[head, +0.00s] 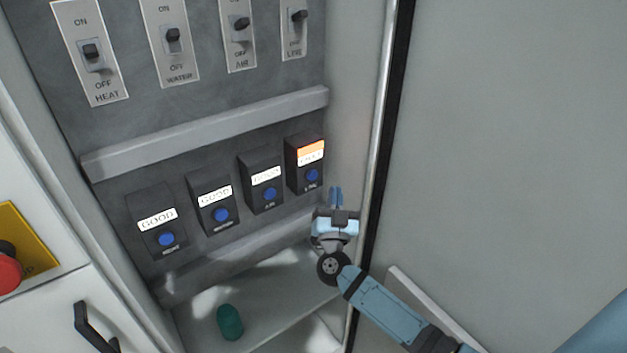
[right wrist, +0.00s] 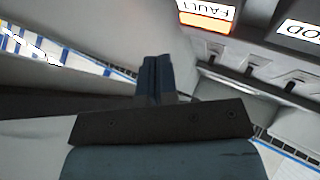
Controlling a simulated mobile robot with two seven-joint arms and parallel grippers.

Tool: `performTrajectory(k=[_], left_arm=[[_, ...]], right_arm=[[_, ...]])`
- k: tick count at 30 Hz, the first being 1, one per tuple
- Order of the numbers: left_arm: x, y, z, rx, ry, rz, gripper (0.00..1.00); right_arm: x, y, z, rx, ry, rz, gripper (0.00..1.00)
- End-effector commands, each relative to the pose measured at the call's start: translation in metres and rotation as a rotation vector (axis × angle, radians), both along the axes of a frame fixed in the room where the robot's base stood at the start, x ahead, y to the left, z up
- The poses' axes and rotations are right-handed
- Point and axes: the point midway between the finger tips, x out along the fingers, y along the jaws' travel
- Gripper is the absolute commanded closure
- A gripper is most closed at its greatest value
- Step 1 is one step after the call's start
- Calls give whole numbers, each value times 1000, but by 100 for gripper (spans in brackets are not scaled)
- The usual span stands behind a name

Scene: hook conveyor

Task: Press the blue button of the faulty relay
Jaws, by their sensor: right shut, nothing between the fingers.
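Several black relays sit in a row on the grey cabinet panel, each with a blue button below a lit label. The rightmost relay (head: 305,165) has an orange light above its label, and its blue button (head: 312,175) is uncovered. In the right wrist view a lit label reading FAULT (right wrist: 207,12) shows upside down with an orange strip. The others, such as the leftmost relay (head: 150,205), read GOOD. My right gripper (head: 336,192) is shut and empty, just below and right of the orange-lit relay, apart from its button in the picture. My left gripper is not in view.
Several toggle switches (head: 173,36) sit above a grey rail (head: 210,132). A green cylinder (head: 230,322) stands on the cabinet floor. The cabinet's right side wall (head: 352,110) is close to my right gripper. A red button (head: 8,275) on yellow is at far left.

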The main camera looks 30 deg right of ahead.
Motion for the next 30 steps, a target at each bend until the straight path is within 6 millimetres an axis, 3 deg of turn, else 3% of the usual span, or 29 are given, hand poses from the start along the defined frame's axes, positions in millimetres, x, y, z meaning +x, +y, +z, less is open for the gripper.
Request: performTrajectory(k=[5, 12, 30], left_arm=[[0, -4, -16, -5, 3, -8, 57], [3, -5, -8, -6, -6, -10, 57], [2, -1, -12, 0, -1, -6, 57]], right_arm=[[26, 2, -2, -1, -3, 0, 100], [46, 4, 0, -1, 0, 0, 100], [50, 4, 0, -1, 0, 0, 100]])
